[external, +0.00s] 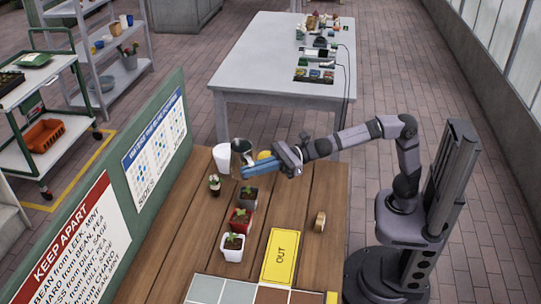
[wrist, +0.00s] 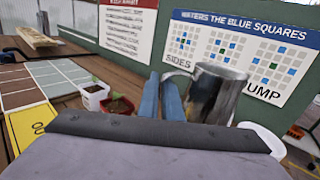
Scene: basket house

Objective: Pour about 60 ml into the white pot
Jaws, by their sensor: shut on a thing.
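The white pot (external: 233,247) holds a small green seedling and stands at the near end of a row of pots; it also shows in the wrist view (wrist: 95,97). My gripper (external: 246,171) has blue fingers, which are close together in the wrist view (wrist: 162,98). It is shut on a metal jug (external: 241,151), beside the white cup at the far end of the table. The jug (wrist: 215,93) looks about upright, its contents hidden. The exact grip point is hidden.
A red pot (external: 240,218) and a dark pot (external: 248,194) stand beyond the white pot.

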